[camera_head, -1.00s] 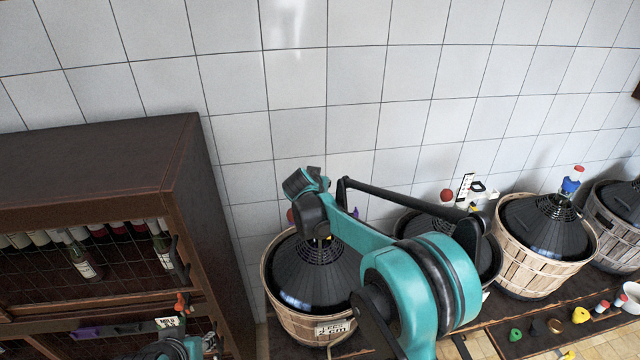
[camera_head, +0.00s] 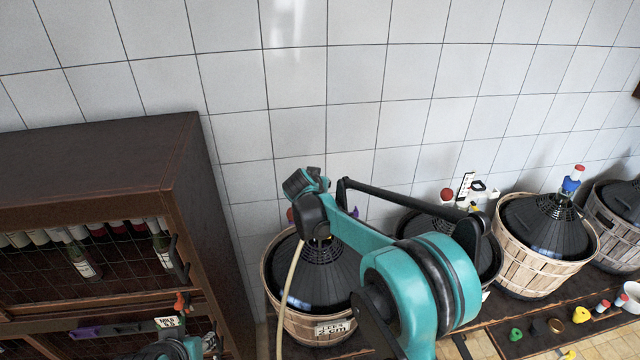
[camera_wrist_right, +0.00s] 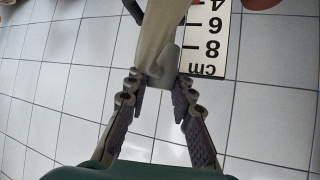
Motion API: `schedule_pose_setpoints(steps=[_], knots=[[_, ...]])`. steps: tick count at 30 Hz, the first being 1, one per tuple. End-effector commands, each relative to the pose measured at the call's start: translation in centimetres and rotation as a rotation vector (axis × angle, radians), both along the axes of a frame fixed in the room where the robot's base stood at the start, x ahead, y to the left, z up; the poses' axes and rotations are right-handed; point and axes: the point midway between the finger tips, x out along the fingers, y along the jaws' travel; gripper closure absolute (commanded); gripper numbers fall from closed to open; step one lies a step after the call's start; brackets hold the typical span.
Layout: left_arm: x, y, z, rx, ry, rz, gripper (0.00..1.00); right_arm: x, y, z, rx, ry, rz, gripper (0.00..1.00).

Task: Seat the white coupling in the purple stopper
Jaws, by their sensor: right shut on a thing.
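In the right wrist view my right gripper (camera_wrist_right: 160,88) is shut on a pale, whitish piece (camera_wrist_right: 168,62), apparently the white coupling, with a cream hose running from it. In the head view the cream hose (camera_head: 290,285) hangs in front of the left demijohn (camera_head: 310,275). My teal right arm crosses that demijohn's neck and hides the right gripper's fingers. A small purple bit (camera_head: 355,212), possibly the purple stopper, shows beside the arm there; its opening is hidden. Part of my left arm shows at the bottom left; I cannot make out its fingers.
More demijohns in baskets (camera_head: 545,255) stand along the wall to the right. A ruler (camera_wrist_right: 208,38) marked in cm is close behind my right gripper. A dark bottle cabinet (camera_head: 100,170) fills the left. Several coloured stoppers (camera_head: 516,335) lie on the bench at lower right.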

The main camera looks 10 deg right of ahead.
Motion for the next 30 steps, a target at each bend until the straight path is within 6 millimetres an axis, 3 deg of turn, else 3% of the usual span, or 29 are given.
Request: schedule_pose_setpoints(steps=[13, 30], knots=[[0.0, 0.0, 0.5, 0.0, 0.0, 0.0, 0.67, 0.0, 0.0, 1.0, 0.0, 0.0, 0.0, 1.0], [0.0, 0.0, 2.4, 0.0, 0.0, 0.0, 0.67, 0.0, 0.0, 4.0, 0.0, 0.0, 0.0, 1.0]])
